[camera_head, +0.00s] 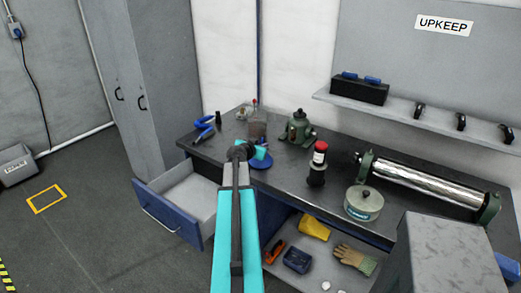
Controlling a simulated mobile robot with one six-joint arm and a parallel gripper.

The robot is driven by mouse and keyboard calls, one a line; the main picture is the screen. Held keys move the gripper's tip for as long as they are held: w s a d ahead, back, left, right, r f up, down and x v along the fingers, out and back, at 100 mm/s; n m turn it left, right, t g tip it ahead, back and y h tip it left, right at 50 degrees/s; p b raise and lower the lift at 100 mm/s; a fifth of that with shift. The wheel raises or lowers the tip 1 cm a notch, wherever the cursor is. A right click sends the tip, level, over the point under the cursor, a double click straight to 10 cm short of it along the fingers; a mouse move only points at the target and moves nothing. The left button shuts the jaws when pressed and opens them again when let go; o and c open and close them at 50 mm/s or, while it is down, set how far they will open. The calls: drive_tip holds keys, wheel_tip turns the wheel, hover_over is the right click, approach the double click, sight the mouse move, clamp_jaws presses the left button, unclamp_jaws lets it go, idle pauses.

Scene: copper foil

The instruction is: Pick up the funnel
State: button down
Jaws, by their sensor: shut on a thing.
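My gripper (257,153) is over the left part of the dark workbench top (288,160), seen from behind along my teal arm. A blue round-rimmed thing (262,164), which looks like the funnel, shows right at the jaws. My gripper is shut on it, and the wrist and jaws hide much of it. I cannot tell whether it touches the bench top or is just above it. A clear container (257,131) stands just behind the gripper.
Blue-handled pliers (204,129), a green device (298,130), a red-capped bottle (319,155), a round tin (363,203) and a steel roller (425,184) are on the bench. An open drawer (170,217) juts out at left. Gloves (352,258) lie on the lower shelf.

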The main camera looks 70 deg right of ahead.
drive_tip(key=shift+r+b, duration=0.55)
drive_tip(key=shift+r, duration=0.8)
drive_tip(key=s+a+b, duration=0.6)
drive_tip(key=a+b, duration=0.2)
drive_tip(key=shift+a+r+b, duration=0.25)
drive_tip(key=shift+a+b, duration=0.1)
drive_tip(key=shift+a, duration=0.05)
drive_tip(key=shift+b, duration=0.4)
drive_tip(key=b, duration=0.6)
drive_tip(key=shift+s+a+r, duration=0.1)
drive_tip(key=shift+s, duration=0.2)
drive_tip(key=b, duration=0.5)
drive_tip(key=shift+s+a, duration=0.2)
drive_tip(key=shift+a, duration=0.2)
drive_tip(key=a+b, duration=0.1)
drive_tip(key=b, duration=0.4)
drive_tip(key=shift+s+a+r, duration=0.1)
drive_tip(key=shift+s+a, duration=0.05)
